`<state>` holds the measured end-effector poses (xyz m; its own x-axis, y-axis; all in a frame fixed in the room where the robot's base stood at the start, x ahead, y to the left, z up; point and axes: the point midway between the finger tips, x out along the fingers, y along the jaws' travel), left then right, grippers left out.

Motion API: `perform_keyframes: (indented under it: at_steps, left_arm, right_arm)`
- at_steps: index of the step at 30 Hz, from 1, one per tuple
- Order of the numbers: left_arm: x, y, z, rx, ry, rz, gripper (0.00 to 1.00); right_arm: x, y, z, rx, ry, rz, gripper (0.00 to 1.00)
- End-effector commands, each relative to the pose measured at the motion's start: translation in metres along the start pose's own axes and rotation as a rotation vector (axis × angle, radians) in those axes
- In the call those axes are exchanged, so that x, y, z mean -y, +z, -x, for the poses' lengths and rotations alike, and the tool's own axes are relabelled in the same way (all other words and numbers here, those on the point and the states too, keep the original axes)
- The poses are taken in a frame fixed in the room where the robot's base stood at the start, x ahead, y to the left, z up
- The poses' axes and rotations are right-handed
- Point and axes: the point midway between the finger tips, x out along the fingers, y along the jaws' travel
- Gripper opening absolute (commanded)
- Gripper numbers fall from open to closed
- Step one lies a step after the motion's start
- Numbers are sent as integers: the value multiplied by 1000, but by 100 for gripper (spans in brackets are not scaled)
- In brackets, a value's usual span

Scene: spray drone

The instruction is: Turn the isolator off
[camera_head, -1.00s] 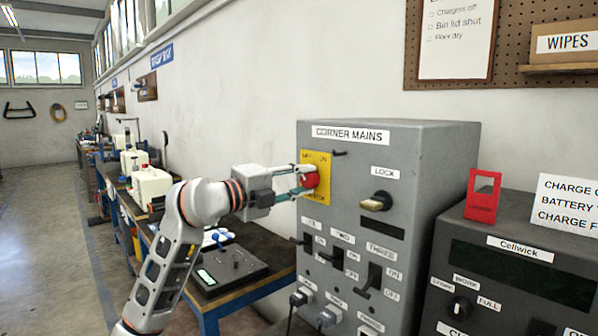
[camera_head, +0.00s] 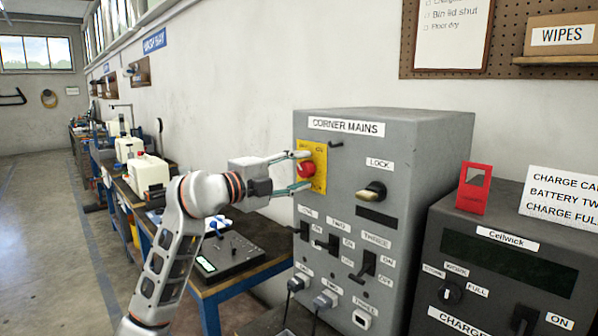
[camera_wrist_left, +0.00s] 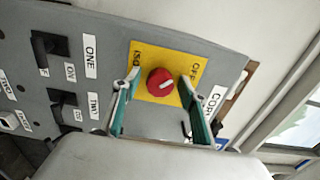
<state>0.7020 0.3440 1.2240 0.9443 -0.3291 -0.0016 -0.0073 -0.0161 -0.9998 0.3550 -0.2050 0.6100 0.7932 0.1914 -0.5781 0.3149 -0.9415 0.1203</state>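The isolator is a round red knob (camera_head: 306,169) on a yellow plate (camera_head: 320,157) at the upper left of the grey CORNER MAINS box (camera_head: 416,180). In the left wrist view, the knob (camera_wrist_left: 160,82) shows a short white mark slanting up to the right. An OFF label is on the right of the plate (camera_wrist_left: 185,65). My left gripper (camera_head: 310,169) is open at the knob. Its green fingers stand on either side in the left wrist view (camera_wrist_left: 158,97), with gaps to the knob. My right gripper is out of view.
Below the isolator are black switches (camera_head: 362,266) and plugs (camera_head: 325,299). A brass LOCK knob (camera_head: 372,191) is to its right. The Cellwick charger (camera_head: 510,250) with a red tag (camera_head: 474,188) stands at the right. A workbench (camera_head: 240,285) is behind my left arm.

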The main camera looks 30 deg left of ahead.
Motion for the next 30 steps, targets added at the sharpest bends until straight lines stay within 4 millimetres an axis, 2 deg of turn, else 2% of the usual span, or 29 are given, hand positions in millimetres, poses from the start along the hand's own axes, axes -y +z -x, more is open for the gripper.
perform_keyframes:
  at_steps: [9, 13, 17, 24, 30]
  left_arm:
    - [0, 0, 1, 0, -1, -2, 45]
    - [0, 1, 8, 1, -1, -2, 45]
    - [0, 0, 28, 2, 0, -4, 45]
    - [0, 1, 77, 3, 0, -3, 45]
    - [-1, 0, 108, 1, 1, -1, 45]
  right_arm:
    - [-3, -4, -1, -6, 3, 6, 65]
    - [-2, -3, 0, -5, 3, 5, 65]
    - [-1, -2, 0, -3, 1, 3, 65]
    - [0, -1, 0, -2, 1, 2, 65]
    - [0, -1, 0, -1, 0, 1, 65]
